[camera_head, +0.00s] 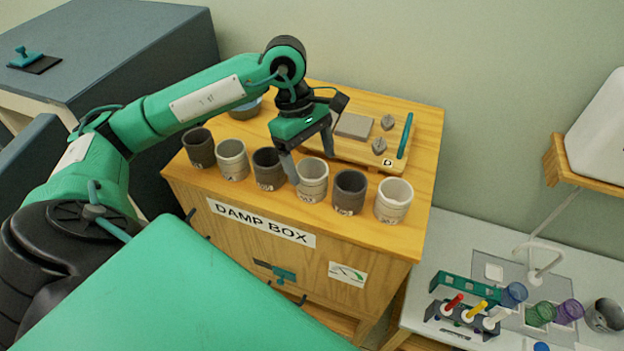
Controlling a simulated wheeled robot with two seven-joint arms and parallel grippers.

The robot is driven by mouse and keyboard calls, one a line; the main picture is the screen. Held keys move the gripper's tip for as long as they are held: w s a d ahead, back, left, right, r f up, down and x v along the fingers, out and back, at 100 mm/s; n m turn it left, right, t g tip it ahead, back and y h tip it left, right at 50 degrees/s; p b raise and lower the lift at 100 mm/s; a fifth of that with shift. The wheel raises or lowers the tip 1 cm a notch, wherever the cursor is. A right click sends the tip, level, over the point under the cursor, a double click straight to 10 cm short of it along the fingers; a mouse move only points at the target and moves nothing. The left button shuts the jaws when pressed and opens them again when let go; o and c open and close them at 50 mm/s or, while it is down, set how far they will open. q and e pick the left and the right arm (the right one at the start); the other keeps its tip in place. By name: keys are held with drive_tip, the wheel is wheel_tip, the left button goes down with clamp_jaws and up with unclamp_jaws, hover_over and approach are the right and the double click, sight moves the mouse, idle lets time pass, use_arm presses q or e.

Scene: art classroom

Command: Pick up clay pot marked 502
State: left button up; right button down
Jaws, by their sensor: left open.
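A row of several clay pots stands along the front edge of the wooden damp box top, alternating dark and light: a dark one (199,149), a light one (232,161), a dark one (268,170), a light one (312,182), a dark one (349,193) and a light one (393,202). Each seems to carry a small number label, too small to read surely, so I cannot tell which is 502. My left gripper (308,163) is open, pointing down at the fourth pot from the left. One finger reaches down beside its left rim. I cannot tell whether they touch. My right gripper is not in view.
Behind the pots, a wooden board (345,152) holds a grey block, small grey pieces and a teal tool. A blue-grey bowl (245,109) stands behind the left pots. A white table (440,318) with cups stands right.

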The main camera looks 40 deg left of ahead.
sight(314, 178)
use_arm(q)
drive_tip(key=shift+s+d+f, duration=0.1)
drive_tip(key=shift+s+f, duration=0.05)
drive_tip(key=shift+f, duration=0.15)
drive_tip(key=p+x, duration=0.2)
drive_tip(key=x, duration=0.1)
drive_tip(key=shift+s, duration=0.1)
drive_tip(key=shift+d+f, duration=0.1)
drive_tip(key=shift+f, duration=0.5)
drive_tip(key=c, duration=1.1)
drive_tip(key=shift+r, duration=0.15)
